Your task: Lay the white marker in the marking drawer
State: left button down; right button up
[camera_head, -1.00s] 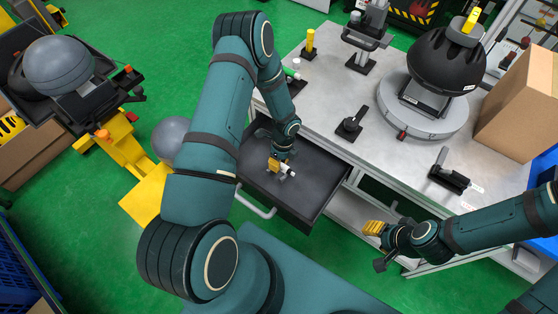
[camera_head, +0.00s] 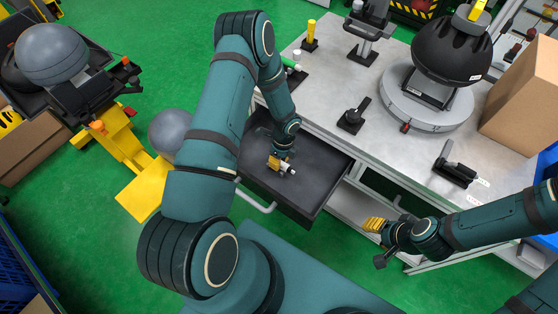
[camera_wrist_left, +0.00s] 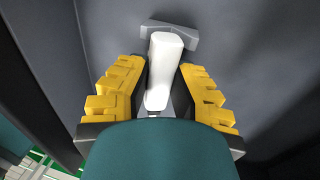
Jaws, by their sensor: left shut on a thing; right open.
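The white marker (camera_wrist_left: 163,65) is between the yellow fingers of my left gripper (camera_wrist_left: 160,95) in the left wrist view. In the head view my left gripper (camera_head: 277,163) is inside the open dark drawer (camera_head: 310,180), and the marker's white end (camera_head: 290,171) pokes out to its right. The gripper is shut on the marker. A grey piece (camera_wrist_left: 150,24) shows at the marker's far end; I cannot tell whether they touch. I cannot tell whether the marker touches the drawer floor. My right gripper (camera_head: 374,225) is open and empty, right of the drawer.
The grey worktable (camera_head: 335,85) stands above the drawer. It bears a black dome (camera_head: 440,50) on a round base, a black stand (camera_head: 353,118), a yellow post (camera_head: 311,35) and a cardboard box (camera_head: 520,95). A grey ball (camera_head: 168,132) on a yellow stand is left of the drawer.

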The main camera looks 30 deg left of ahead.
pick_arm(q)
jog(key=shift+f, duration=0.1)
dwell(0.3)
jog(key=c, duration=0.9)
grip_release()
jog(key=shift+o, duration=0.2)
jog(key=shift+r+p, duration=2.1)
jog(key=shift+r, duration=1.45)
